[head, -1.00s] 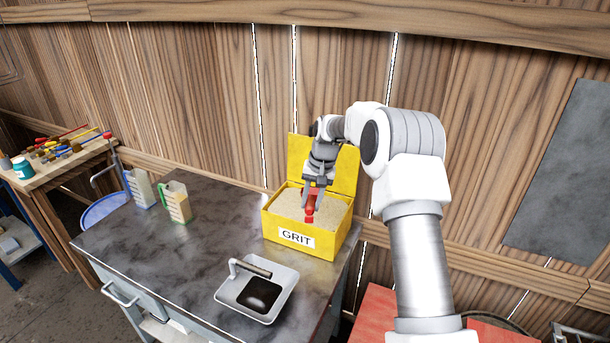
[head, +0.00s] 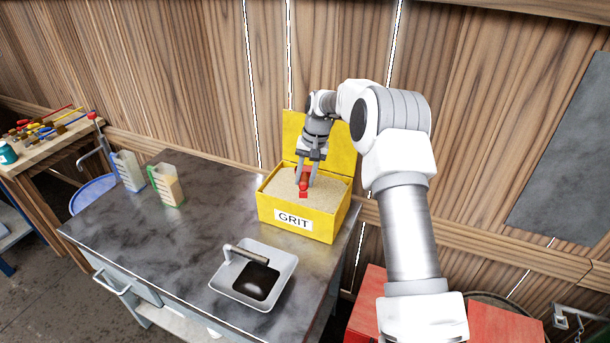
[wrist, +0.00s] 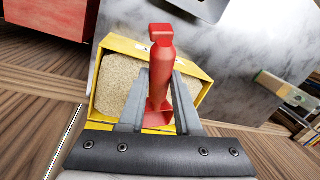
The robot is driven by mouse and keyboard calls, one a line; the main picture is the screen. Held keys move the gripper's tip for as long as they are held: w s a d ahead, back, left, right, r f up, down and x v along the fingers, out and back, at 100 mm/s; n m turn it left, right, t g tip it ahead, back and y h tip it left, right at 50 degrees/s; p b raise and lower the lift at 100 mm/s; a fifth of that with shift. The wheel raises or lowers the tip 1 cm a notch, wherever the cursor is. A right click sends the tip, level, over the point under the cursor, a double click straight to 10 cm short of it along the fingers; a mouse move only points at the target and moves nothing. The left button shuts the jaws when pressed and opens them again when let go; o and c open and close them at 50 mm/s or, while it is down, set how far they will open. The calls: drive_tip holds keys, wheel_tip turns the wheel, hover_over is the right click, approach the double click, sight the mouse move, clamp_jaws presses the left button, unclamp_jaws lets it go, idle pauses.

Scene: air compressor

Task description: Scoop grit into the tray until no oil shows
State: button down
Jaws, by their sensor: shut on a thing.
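My gripper (head: 305,176) is over the open yellow grit box (head: 319,228), shut on a red scoop (head: 304,188). In the wrist view the red scoop (wrist: 160,72) stands between the fingers, with the grit box (wrist: 195,62) below it. Pale grit (wrist: 121,84) fills the box; it also shows in the head view (head: 284,185). I cannot tell whether the scoop touches the grit or holds any. The grey tray (head: 228,281) sits on the bench in front of the box. Dark oil (head: 257,281) shows in it, and I see no grit on the oil.
The dark bench top (head: 170,233) is clear left of the tray. The box's raised lid (head: 342,150) is near the wooden wall. A red object (head: 370,305) is beyond the bench's right end.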

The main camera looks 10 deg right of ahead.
sight(306, 177)
drive_tip(key=f, duration=0.1)
drive_tip(key=f+b, duration=0.2)
drive_tip(key=f, duration=0.1)
drive_tip(key=shift+w+f, duration=0.1)
drive_tip(key=shift+w, duration=0.2)
drive_tip(key=shift+w+d+f+b, duration=0.1)
drive_tip(key=shift+w+f+b, duration=0.25)
drive_tip(key=shift+f, duration=0.45)
drive_tip(key=shift+w+d+f+b, duration=0.1)
drive_tip(key=shift+w+f+b, duration=0.15)
drive_tip(key=shift+f, duration=0.55)
drive_tip(key=shift+w+d+f+b, duration=0.1)
drive_tip(key=shift+w+f+b, duration=0.25)
drive_tip(key=shift+f, duration=0.45)
drive_tip(key=shift+s+a+r+t+b, duration=0.1)
drive_tip(key=shift+r+t+b, duration=0.35)
drive_tip(key=shift+r, duration=0.55)
drive_tip(key=shift+s+d+r+t+b, duration=0.1)
drive_tip(key=shift+r+t+b, duration=0.3)
drive_tip(key=shift+r, duration=0.55)
drive_tip(key=shift+s+a+r+t+b, duration=0.1)
drive_tip(key=shift+r+t+b, duration=0.3)
drive_tip(key=shift+r, duration=0.6)
drive_tip(key=shift+h, duration=0.3)
drive_tip(key=shift+s+a+r+b, duration=0.25)
drive_tip(key=shift+s+r, duration=0.55)
drive_tip(key=shift+r, duration=0.3)
drive_tip(key=shift+s+a+r+b, duration=0.1)
drive_tip(key=shift+s+r+b, duration=0.1)
drive_tip(key=shift+s+r, duration=0.75)
